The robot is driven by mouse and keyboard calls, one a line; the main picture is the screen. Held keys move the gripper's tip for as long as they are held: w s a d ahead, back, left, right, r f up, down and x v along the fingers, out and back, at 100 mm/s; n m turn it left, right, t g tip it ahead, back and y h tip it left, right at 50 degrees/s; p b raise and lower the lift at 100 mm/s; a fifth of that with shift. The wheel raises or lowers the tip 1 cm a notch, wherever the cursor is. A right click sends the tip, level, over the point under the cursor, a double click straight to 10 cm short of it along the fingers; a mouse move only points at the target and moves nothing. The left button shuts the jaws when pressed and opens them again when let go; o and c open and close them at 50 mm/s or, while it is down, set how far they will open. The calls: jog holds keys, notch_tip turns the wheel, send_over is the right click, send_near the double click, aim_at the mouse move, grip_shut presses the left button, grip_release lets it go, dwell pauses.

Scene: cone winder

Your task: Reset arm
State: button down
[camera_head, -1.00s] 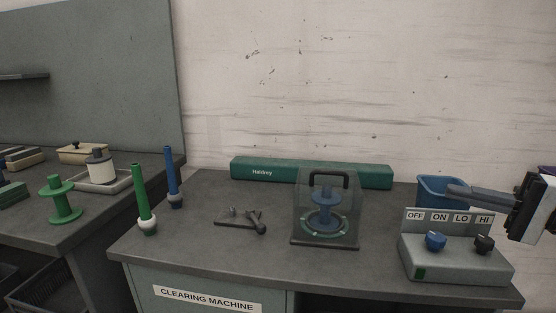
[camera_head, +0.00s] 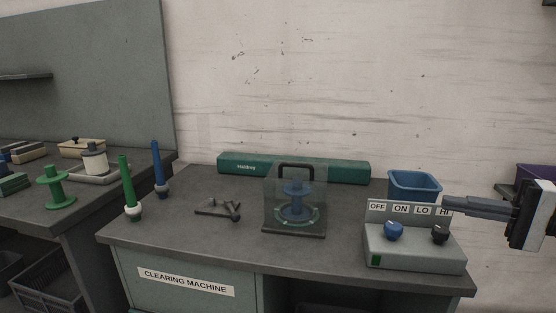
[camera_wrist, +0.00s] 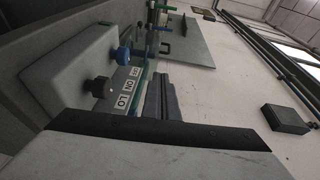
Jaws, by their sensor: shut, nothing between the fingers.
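My gripper (camera_head: 447,203) comes in from the right edge of the head view. Its fingers are shut with nothing between them. It hangs in the air by the right end of the grey control box (camera_head: 415,250), and its tip covers part of the HI label. The box carries a blue knob (camera_head: 394,230) and a black knob (camera_head: 440,233) under the labels OFF, ON, LO and HI. In the wrist view the shut fingers (camera_wrist: 158,82) lie beside the label plate (camera_wrist: 128,88). Whether they touch it cannot be told.
A clear guarded winder (camera_head: 296,205) stands mid-bench. A blue bin (camera_head: 414,184) is behind the box. A green Haldrey case (camera_head: 340,171) lies along the wall. A purple bin (camera_head: 535,177) is at far right.

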jog(key=a+f+g+h, duration=0.1)
jog(key=a+f, duration=0.1)
jog(key=s+a+f+g, duration=0.1)
jog(key=a+f, duration=0.1)
jog(key=a, duration=0.1)
jog(key=s+a+f+g+h, duration=0.1)
jog(key=a+f, duration=0.2)
jog(key=shift+s+g+h, duration=0.15)
jog(key=shift+g+h, duration=0.15)
jog(key=shift+g, duration=0.1)
jog(key=s+a+f+n+g+h, duration=0.2)
jog(key=s+a+f+g+h, duration=0.15)
jog(key=s+f+h, duration=0.55)
jog(key=w+d+f+n+t+h, duration=0.1)
jog(key=d+f+n+t+h, duration=0.2)
jog(key=d+f, duration=0.1)
jog(key=shift+f+t+h, duration=0.3)
jog(key=shift+t, duration=0.05)
jog(key=c, duration=2.5)
grip_release()
jog(key=shift+w, duration=0.1)
